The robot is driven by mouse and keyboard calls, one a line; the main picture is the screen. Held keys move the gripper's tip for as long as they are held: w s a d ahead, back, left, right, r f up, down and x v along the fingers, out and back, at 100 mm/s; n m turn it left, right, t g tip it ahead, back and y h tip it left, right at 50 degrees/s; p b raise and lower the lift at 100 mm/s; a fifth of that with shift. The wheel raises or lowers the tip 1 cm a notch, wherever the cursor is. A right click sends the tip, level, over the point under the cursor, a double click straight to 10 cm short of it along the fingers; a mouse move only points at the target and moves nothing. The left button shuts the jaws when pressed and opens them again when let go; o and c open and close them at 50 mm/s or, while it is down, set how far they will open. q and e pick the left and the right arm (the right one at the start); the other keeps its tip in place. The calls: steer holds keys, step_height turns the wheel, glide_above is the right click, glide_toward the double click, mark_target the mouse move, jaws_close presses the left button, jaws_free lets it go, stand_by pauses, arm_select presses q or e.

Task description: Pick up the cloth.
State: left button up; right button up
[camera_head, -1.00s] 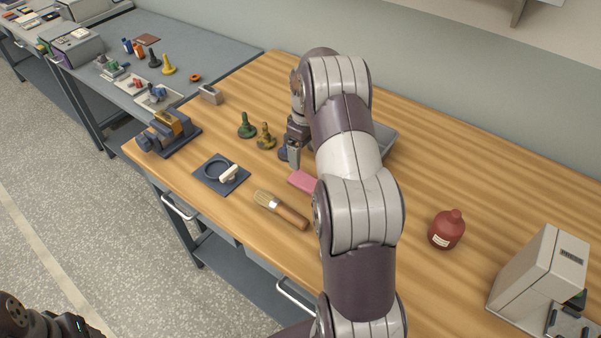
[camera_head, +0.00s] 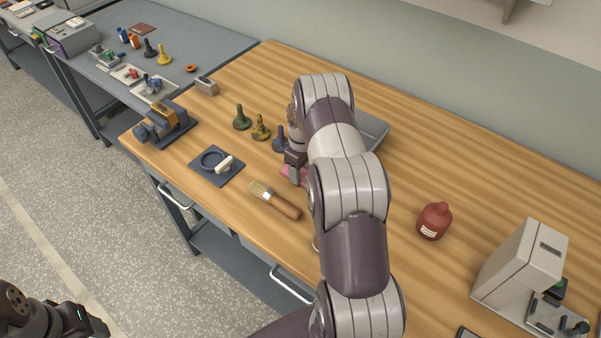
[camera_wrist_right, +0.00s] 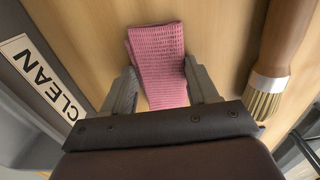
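The pink cloth (camera_wrist_right: 158,50) is a folded, waffle-textured strip lying on the wooden bench. In the head view only a small part of the cloth (camera_head: 288,171) shows, beside my right gripper (camera_head: 294,168); my right arm hides the rest. In the right wrist view my right gripper (camera_wrist_right: 160,66) has its fingers apart, one on each side of the cloth, low over the bench. A narrow gap shows at the left finger; contact at the right finger is unclear. My left gripper (camera_head: 85,318) is at the lower left, away from the bench, its fingers not clear.
A brush (camera_head: 275,200) lies close beside the cloth. A grey tray (camera_head: 374,131) is behind my right arm, and a CLEAN label (camera_wrist_right: 40,78) shows in the wrist view. Several bobbin-like pieces (camera_head: 261,128) stand left of the gripper. A red bottle (camera_head: 434,222) stands to the right.

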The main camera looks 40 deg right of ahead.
mark_target(302, 171)
steer(key=shift+r+b, duration=0.3)
steer(key=shift+r, duration=0.2)
step_height(302, 171, up, 3)
steer(key=shift+f+b, duration=0.15)
steer(key=shift+b, duration=0.4)
steer(key=s+a+r, duration=0.1)
steer(key=a+r, duration=0.1)
steer(key=a, duration=0.1)
steer(key=s+a+r+b, duration=0.1)
steer(key=a+r, duration=0.2)
steer(key=a, duration=0.1)
steer(key=s+a+r+b, duration=0.1)
steer(key=a+r, duration=0.1)
steer(key=a, duration=0.2)
steer(key=shift+a+r, duration=0.15)
steer(key=shift+r, duration=0.05)
